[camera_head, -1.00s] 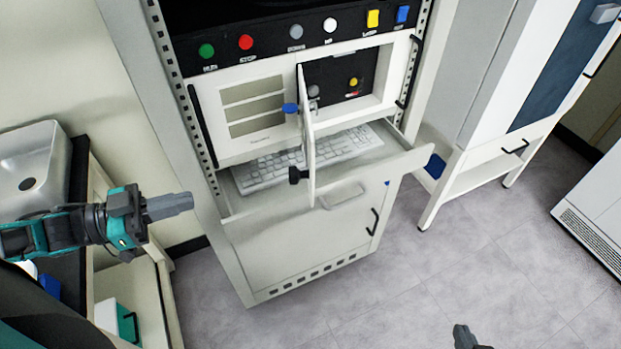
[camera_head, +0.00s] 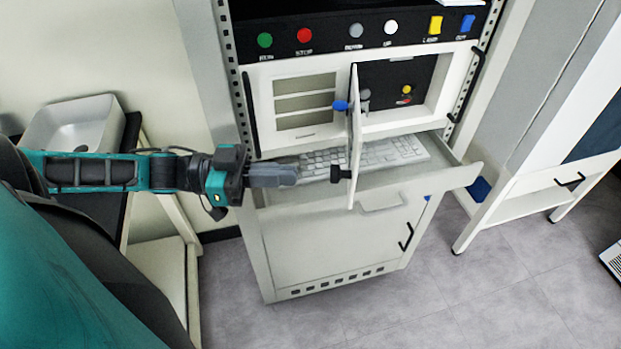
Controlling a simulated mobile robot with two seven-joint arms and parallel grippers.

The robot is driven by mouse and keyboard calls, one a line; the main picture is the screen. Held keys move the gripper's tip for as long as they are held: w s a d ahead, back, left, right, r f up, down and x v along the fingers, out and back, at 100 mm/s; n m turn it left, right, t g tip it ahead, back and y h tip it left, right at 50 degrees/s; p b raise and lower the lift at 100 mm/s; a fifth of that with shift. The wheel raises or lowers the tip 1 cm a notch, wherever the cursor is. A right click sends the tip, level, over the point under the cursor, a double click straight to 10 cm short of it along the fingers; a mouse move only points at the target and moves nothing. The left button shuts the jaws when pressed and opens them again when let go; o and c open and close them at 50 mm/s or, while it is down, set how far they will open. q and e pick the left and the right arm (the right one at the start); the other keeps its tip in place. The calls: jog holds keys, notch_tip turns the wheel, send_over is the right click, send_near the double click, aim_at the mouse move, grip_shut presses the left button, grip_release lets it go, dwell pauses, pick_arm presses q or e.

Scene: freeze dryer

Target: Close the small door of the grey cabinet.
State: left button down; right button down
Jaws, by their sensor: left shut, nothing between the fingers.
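The grey cabinet (camera_head: 335,248) stands in the middle, with a control panel at its top. Its small door (camera_head: 355,150) is hinged at the left of a dark recess (camera_head: 398,84) and stands open, seen nearly edge-on and pointing towards me. A blue knob (camera_head: 340,105) and a black latch (camera_head: 341,174) are on the door. My left gripper (camera_head: 290,176) is shut and empty, left of the door's lower part, in front of the keyboard drawer. A gap shows between its fingertips and the door. My right gripper is not in view.
The drawer (camera_head: 455,178) with a white keyboard (camera_head: 400,150) is pulled out below the door. A sink (camera_head: 75,128) is at the left. A white stand (camera_head: 535,190) is at the right. The floor (camera_head: 470,290) in front is clear.

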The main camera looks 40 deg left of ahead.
pick_arm(q)
jog(key=shift+b+x, duration=0.7)
jog(key=shift+x, duration=1.85)
jog(key=shift+d, duration=0.15)
